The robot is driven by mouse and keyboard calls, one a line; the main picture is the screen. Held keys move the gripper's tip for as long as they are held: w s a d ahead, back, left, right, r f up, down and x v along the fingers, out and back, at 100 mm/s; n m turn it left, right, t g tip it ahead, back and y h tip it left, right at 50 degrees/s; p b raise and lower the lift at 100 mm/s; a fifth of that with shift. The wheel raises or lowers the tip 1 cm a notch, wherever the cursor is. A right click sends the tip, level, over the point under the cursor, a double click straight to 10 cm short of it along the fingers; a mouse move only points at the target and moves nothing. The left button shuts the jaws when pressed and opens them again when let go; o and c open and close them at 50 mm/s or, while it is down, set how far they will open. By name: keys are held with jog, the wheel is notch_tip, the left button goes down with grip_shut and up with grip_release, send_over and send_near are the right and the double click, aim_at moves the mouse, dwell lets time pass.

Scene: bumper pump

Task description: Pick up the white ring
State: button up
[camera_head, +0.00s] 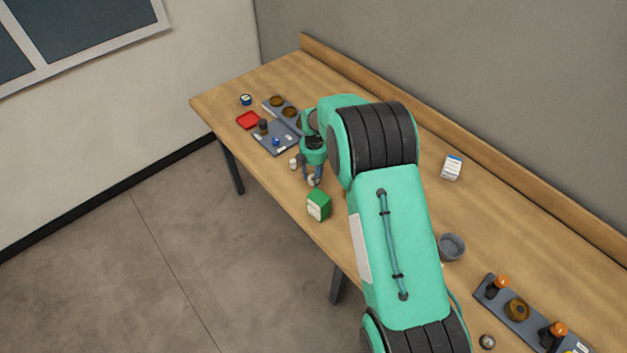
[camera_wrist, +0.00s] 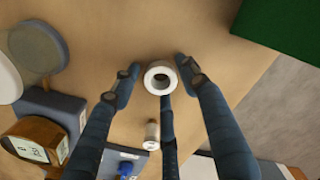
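The white ring (camera_wrist: 150,79) is a short, thick ring with a dark hole, seen nearly end-on in the wrist view. My gripper (camera_wrist: 158,72) has its dark blue fingers spread around the ring, with narrow gaps visible at left and right. A third finger lies below the ring in the picture, and whether it touches cannot be told. In the head view my gripper (camera_head: 312,180) is low over the table near its front edge, and the ring shows as a small white spot between the fingers.
A green box (camera_head: 319,205) stands close by; its edge shows in the wrist view (camera_wrist: 282,25). A small white cylinder (camera_head: 293,162) is beside the gripper. A grey tray (camera_head: 272,143), red dish (camera_head: 248,120) and blue item (camera_head: 246,99) lie beyond. A grey bowl (camera_head: 452,247) stands right.

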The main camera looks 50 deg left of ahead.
jog(key=c, duration=0.6)
jog(key=shift+o, duration=0.2)
jog(key=shift+r, duration=0.1)
notch_tip(320, 180, up, 10)
dwell(0.6)
